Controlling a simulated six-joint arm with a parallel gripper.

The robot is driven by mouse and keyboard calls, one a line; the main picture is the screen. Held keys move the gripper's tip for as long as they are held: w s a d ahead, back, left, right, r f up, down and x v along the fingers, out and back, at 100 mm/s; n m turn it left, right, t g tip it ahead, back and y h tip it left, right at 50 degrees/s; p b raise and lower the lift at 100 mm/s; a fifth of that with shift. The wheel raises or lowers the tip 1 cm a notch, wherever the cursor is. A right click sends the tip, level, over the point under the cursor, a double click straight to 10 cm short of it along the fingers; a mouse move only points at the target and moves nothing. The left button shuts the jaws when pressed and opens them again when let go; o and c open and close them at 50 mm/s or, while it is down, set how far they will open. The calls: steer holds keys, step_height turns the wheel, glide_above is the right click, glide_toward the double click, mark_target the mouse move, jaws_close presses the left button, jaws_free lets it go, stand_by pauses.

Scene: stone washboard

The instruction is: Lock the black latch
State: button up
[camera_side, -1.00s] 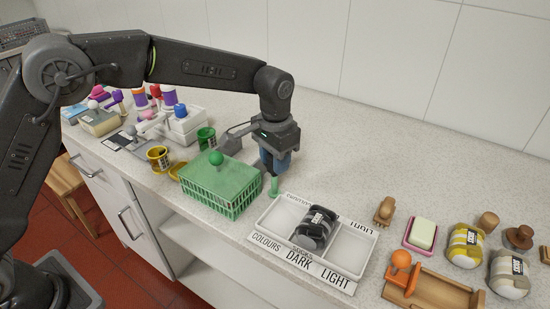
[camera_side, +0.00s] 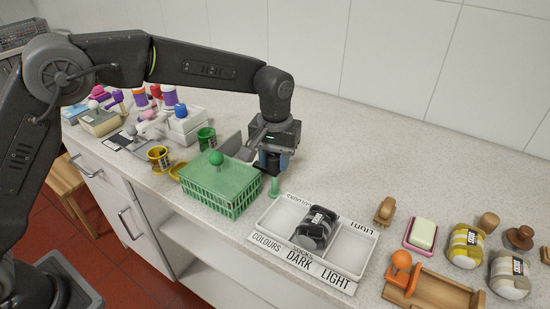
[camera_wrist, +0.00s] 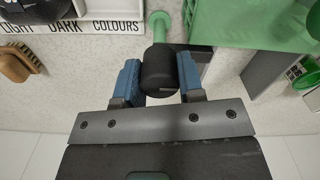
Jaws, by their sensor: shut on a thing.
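The black latch (camera_wrist: 160,72) shows in the wrist view as a rounded black knob. My gripper (camera_wrist: 159,80) is shut on it, with one blue finger on each side. A short dark piece reaches out to the right behind the knob. A green peg with a round end (camera_wrist: 158,24) stands just beyond the knob. In the side view my gripper (camera_side: 272,166) points down beside the green basket, close to the green peg (camera_side: 275,187). There the latch is mostly hidden by the gripper, and I cannot tell its lock position.
The green lidded basket (camera_side: 226,197) with a green knob stands left of my gripper. The white sorting tray (camera_side: 262,225), holding a black bundle (camera_side: 316,228), is to the right. A grey metal piece (camera_side: 235,149) stands behind the basket. The counter behind the tray is clear.

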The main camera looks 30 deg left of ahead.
mark_target(275, 155)
steer(key=shift+r, duration=0.1)
steer(key=o, duration=0.9)
step_height(275, 155, up, 14)
steer(key=shift+f, duration=0.15)
stand_by(0.5)
